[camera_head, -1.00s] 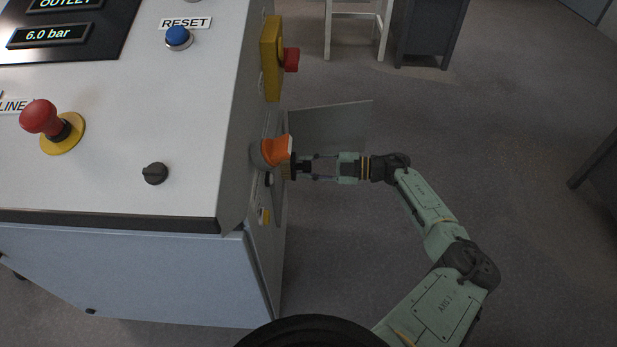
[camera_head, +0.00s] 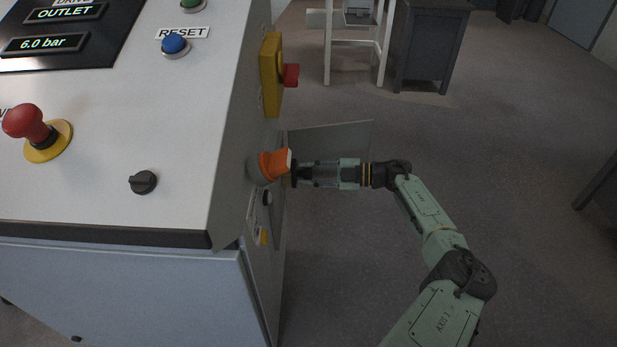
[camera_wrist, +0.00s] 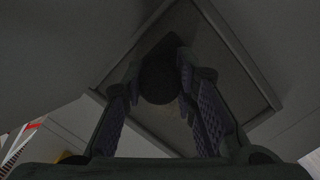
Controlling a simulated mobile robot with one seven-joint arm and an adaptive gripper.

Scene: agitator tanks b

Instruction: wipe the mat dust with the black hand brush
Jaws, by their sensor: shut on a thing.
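My gripper (camera_head: 304,174) reaches left to the side of the control cabinet, beside an orange fitting (camera_head: 273,165). In the wrist view its fingers (camera_wrist: 160,90) are on either side of a dark rounded thing (camera_wrist: 160,76), and it is shut on this. The dark thing shows no bristles, so I cannot tell whether it is the black hand brush. Beyond it in the wrist view is a brownish square panel (camera_wrist: 205,65) with a grey frame. I cannot make out the mat or its dust in either view.
The control cabinet (camera_head: 120,275) fills the left, with a red mushroom button (camera_head: 25,122) on top and a yellow box (camera_head: 271,75) on its side. A grey plate (camera_head: 335,137) stands out behind my gripper. Open floor (camera_head: 520,180) lies to the right.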

